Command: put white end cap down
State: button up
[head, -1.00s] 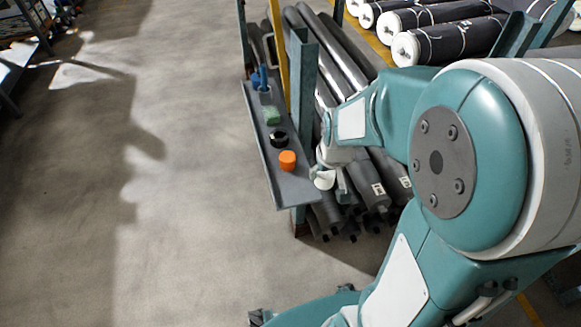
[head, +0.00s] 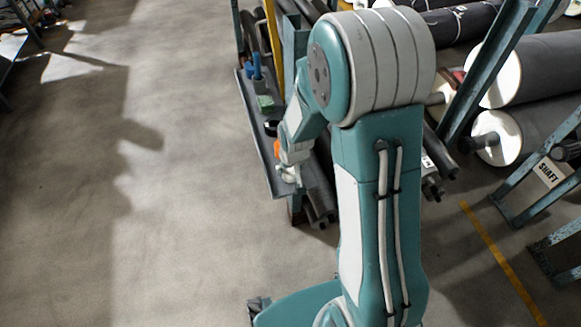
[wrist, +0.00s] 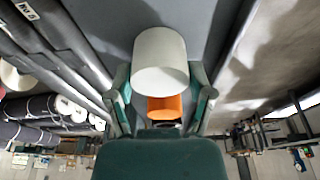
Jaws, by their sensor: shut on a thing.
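The white end cap (wrist: 160,62) is between the two fingers of my gripper (wrist: 161,82) in the wrist view, and the gripper is shut on it. In the head view my gripper (head: 291,172) is over the near end of the narrow grey shelf (head: 279,190), and the cap is small and partly hidden there. Whether the cap touches the shelf I cannot tell.
Farther along the shelf are a black round thing (head: 270,128), a green block (head: 265,103) and a blue item (head: 257,72). A yellow post (head: 273,45) rises beside the shelf. Grey rolls (head: 319,190) lie right of it. The floor to the left is clear.

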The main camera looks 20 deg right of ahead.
jog(key=o, duration=1)
jog(key=shift+c, duration=0.2)
jog(key=shift+r, duration=0.1)
jog(key=v, duration=1.2)
jog(key=s+r+t, duration=0.2)
jog(key=s+r, duration=1.3)
jog(key=s, duration=0.2)
jog(key=shift+s+t, duration=0.35)
jog(key=shift+t, duration=0.05)
